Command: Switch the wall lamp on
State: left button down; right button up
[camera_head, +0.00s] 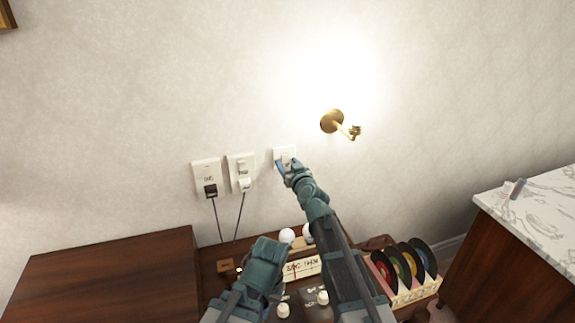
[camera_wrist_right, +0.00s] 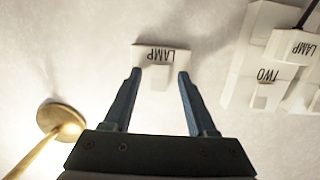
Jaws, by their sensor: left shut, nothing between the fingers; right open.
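The brass wall lamp (camera_head: 332,121) is fixed to the wall right of the switches. The wall around and above it glows brightly; no bulb is visible. The white switch plate marked LAMP (camera_wrist_right: 146,54) shows upside down in the right wrist view; in the head view the plate (camera_head: 284,151) is partly covered by my right gripper (camera_head: 283,168). In the wrist view the right gripper (camera_wrist_right: 159,76) is open, its fingertips either side of the plate's small white rocker (camera_wrist_right: 154,78). Contact cannot be told. My left gripper (camera_head: 270,247) is shut and empty, low over the cabinet.
Two other wall plates (camera_head: 206,173) (camera_head: 241,166) with plugs and cords sit left of the switch. Below are a wooden cabinet (camera_head: 110,270), white knobs (camera_head: 287,235), and a rack of records (camera_head: 405,265). A marble-topped counter (camera_head: 540,215) stands at right.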

jog(key=p+v, duration=0.1)
jog(key=v, duration=1.2)
jog(key=shift+s+p, duration=0.35)
jog(key=shift+p, duration=0.05)
jog(key=shift+d, duration=0.15)
jog(key=s+d+f+g, duration=0.2)
jog(key=s+f+g, duration=0.6)
jog(key=f, duration=0.5)
jog(key=s+d+f+m+g+h, duration=0.2)
jog(key=s+d+f+g+h, duration=0.15)
jog(key=s+d, duration=0.2)
jog(key=s+d+f+m+g+h, duration=0.2)
jog(key=s+d+g, duration=0.25)
jog(key=s, duration=0.25)
jog(key=s+a+r+n+p, duration=0.3)
jog(key=s+a, duration=0.3)
jog(key=a, duration=0.4)
jog(key=shift+n+h+p, duration=0.3)
jog(key=shift+n+h, duration=0.05)
jog(key=shift+n, duration=0.25)
jog(key=shift+a, duration=0.1)
